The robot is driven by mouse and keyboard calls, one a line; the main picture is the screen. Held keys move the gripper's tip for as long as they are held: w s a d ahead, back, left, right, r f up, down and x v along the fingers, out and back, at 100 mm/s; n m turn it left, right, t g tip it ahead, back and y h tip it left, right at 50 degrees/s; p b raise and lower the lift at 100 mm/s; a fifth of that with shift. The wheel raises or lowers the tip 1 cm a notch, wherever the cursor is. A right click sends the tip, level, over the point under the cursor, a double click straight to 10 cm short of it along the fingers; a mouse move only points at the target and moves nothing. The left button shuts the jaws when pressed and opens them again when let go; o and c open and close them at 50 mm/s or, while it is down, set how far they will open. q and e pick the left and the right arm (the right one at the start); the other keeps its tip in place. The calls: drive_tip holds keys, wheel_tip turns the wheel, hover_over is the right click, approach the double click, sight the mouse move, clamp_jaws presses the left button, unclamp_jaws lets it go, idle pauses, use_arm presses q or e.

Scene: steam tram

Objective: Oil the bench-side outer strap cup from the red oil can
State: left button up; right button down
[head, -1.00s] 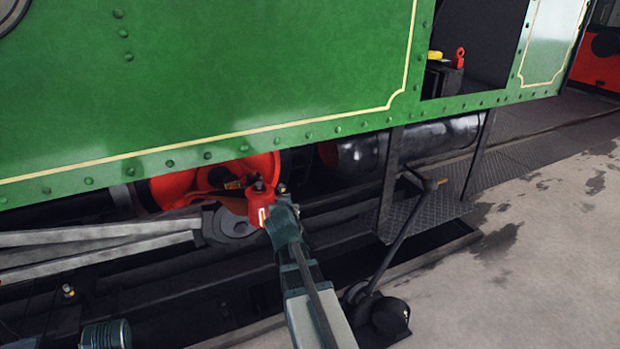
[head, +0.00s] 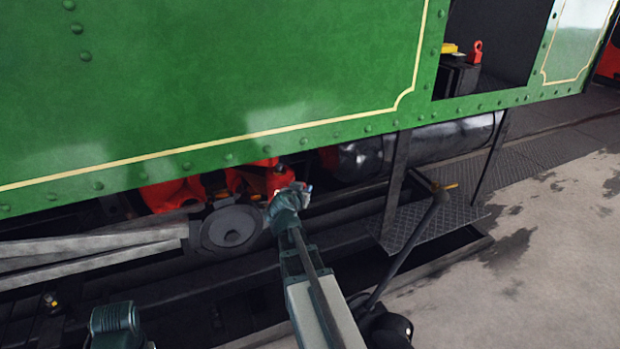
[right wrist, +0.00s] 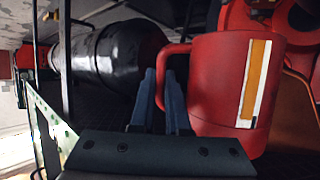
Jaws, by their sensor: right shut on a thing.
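The red oil can (head: 277,179) is at my right gripper (head: 290,194), below the lower edge of the green side panel. In the head view my gripper covers part of the can, and its tilt is hard to tell. In the right wrist view the can (right wrist: 212,88) fills the right side, with an orange and white label. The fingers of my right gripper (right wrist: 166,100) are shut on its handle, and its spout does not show. I cannot pick out the outer strap cup for sure among the dark and red parts.
The green panel (head: 210,80) overhangs the red and dark running gear. A round grey disc (head: 232,228) and pale rods (head: 90,245) lie left of my gripper. A black cylinder (head: 420,143) and a step plate (head: 425,225) are right. A black box (head: 456,78) stands in the opening.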

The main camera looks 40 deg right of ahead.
use_arm(q)
drive_tip(key=f+b, duration=0.2)
drive_tip(key=d+f+b, duration=0.1)
drive_tip(key=shift+w+f, duration=0.1)
drive_tip(key=shift+w, duration=0.2)
use_arm(e)
drive_tip(key=f, duration=0.1)
drive_tip(key=d+f, duration=0.1)
drive_tip(key=shift+w+d+f+n, duration=0.1)
drive_tip(key=shift+w+f+n, duration=0.05)
drive_tip(key=shift+f+n, duration=0.25)
drive_tip(key=shift+r, duration=0.2)
use_arm(q)
drive_tip(key=shift+r+p, duration=0.7)
drive_tip(key=shift+r, duration=0.1)
use_arm(e)
drive_tip(key=shift+r+n+h, duration=0.4)
drive_tip(key=shift+r, duration=0.4)
use_arm(q)
drive_tip(key=shift+r, duration=0.15)
use_arm(e)
drive_tip(key=shift+r, duration=0.15)
use_arm(q)
drive_tip(key=shift+r+p, duration=0.95)
drive_tip(key=shift+p, duration=0.15)
use_arm(e)
wheel_tip(320, 180, up, 2)
drive_tip(key=shift+r+n+g, duration=0.15)
drive_tip(key=shift+n+g, duration=0.15)
drive_tip(key=shift+g, duration=0.1)
